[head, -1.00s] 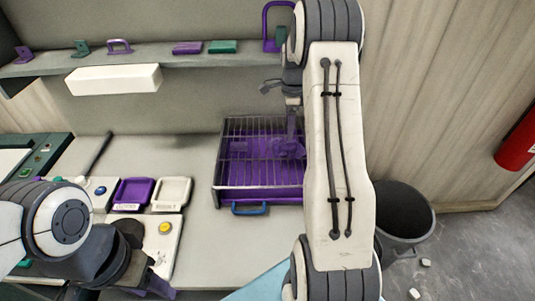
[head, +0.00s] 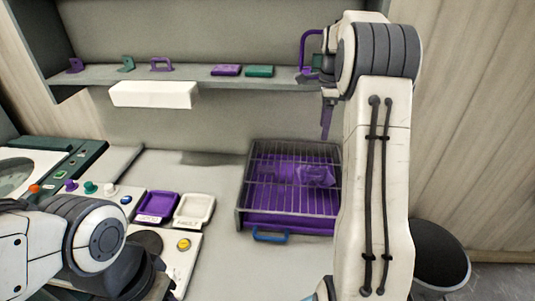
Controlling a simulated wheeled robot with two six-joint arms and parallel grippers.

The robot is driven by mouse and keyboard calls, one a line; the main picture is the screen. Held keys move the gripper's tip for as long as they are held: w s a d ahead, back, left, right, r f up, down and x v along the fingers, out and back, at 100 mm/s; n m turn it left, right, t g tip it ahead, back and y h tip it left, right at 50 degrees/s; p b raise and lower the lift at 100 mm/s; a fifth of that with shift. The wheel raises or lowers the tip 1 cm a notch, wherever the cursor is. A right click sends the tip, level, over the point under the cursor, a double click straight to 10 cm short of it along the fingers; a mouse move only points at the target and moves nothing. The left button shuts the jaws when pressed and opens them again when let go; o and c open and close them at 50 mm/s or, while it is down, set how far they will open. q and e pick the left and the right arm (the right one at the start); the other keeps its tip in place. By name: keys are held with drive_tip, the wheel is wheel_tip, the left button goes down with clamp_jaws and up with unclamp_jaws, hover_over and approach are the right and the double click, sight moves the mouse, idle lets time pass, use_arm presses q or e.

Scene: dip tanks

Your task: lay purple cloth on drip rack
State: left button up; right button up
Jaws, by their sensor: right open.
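The drip rack (head: 243,195) is a metal wire grid over a purple tray with a blue handle, on the counter right of centre. A crumpled purple cloth (head: 316,174) lies at the rack's back right, with no gripper touching it. My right gripper (head: 327,118) is open and empty, raised above the back of the rack near the shelf; its arm hides the rack's right edge. My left gripper (head: 158,287) is only partly in view at the lower left, and its jaws cannot be made out.
A shelf (head: 200,76) along the back wall holds small purple and green items and a purple loop handle. A white box (head: 153,94) sticks out below it. Purple (head: 157,206) and white (head: 194,210) trays and button panels lie left of the rack. A dark bin (head: 440,255) stands at the right.

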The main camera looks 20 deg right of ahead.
drive_tip(key=s+a+f+n+b, duration=0.1)
drive_tip(key=s+a+n, duration=0.3)
drive_tip(key=a+n, duration=0.75)
drive_tip(key=s+a+n+b, duration=0.1)
drive_tip(key=s+a+n, duration=0.3)
drive_tip(key=a, duration=1.4)
drive_tip(key=s+a+f+n, duration=0.2)
drive_tip(key=s+a+n, duration=0.1)
drive_tip(key=s+n, duration=0.2)
drive_tip(key=s+a+f+n, duration=0.2)
drive_tip(key=s+a+n, duration=0.1)
drive_tip(key=s+n, duration=0.3)
drive_tip(key=s+a+f+n+y, duration=0.1)
drive_tip(key=s+a+f+n, duration=0.1)
drive_tip(key=s+n, duration=0.3)
drive_tip(key=s+a, duration=0.1)
drive_tip(key=s, duration=0.3)
drive_tip(key=shift+s+a+f, duration=0.2)
drive_tip(key=shift+f, duration=0.1)
